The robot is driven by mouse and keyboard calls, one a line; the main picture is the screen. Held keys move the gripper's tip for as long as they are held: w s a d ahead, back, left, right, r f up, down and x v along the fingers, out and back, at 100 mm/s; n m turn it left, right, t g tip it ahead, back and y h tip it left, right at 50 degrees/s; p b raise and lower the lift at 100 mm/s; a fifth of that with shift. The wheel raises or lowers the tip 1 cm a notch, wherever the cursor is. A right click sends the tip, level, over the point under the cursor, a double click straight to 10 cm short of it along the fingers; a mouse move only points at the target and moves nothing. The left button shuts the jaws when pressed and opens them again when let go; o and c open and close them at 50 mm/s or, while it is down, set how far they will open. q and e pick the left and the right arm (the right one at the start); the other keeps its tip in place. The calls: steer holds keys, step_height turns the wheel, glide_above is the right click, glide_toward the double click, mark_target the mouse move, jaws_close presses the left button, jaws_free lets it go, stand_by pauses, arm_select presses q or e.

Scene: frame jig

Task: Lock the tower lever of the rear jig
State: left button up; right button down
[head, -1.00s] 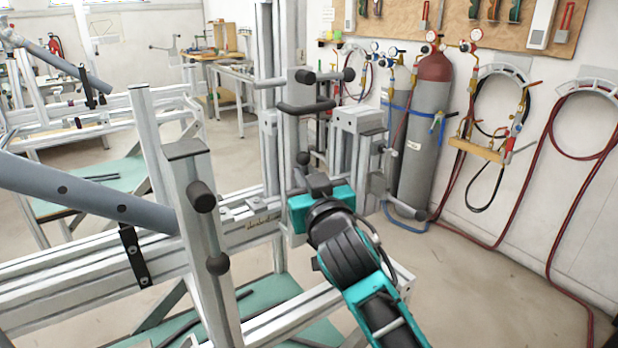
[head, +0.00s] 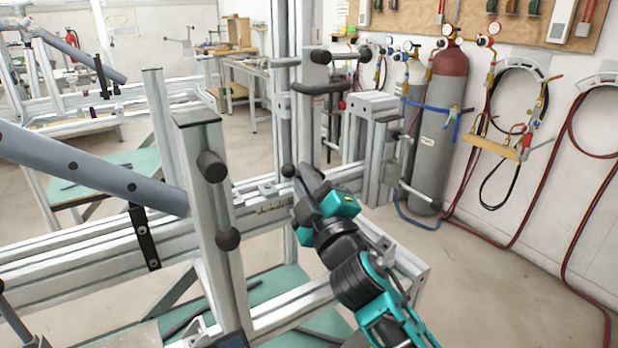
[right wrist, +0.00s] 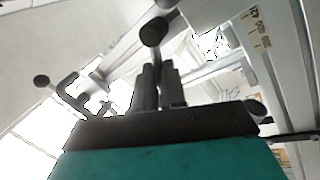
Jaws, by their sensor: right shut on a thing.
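The rear jig's tower (head: 307,130) stands upright behind my right gripper. The tower lever shows as a dark ball knob (head: 288,170) low in front of the tower. My right gripper (head: 302,180), teal and black, reaches up from the lower right and is at this lever. In the right wrist view, its two dark fingers (right wrist: 158,88) are closed around the thin lever rod, with the ball knob (right wrist: 153,32) sticking out beyond the tips. The lever's pivot end is hidden. My left gripper is not in view.
A nearer post (head: 205,200) with dark knobs and a grey tube (head: 90,170) stand at the left. Long aluminium rails (head: 90,250) run below. Gas cylinders (head: 440,130) and red hoses are by the right wall. The floor (head: 480,290) at right is clear.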

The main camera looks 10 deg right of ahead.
step_height(320, 180, down, 2)
steer(key=n+y, duration=0.1)
steer(key=n, duration=0.2)
steer(key=n+y+b, duration=0.1)
steer(key=n+y, duration=0.1)
steer(key=n, duration=0.2)
steer(key=shift+a+f+n+g, duration=0.1)
steer(key=shift+a+n+g, duration=0.05)
steer(key=shift+n+g, duration=0.15)
steer(key=shift+y, duration=0.4)
steer(key=c, duration=1.2)
jaws_free()
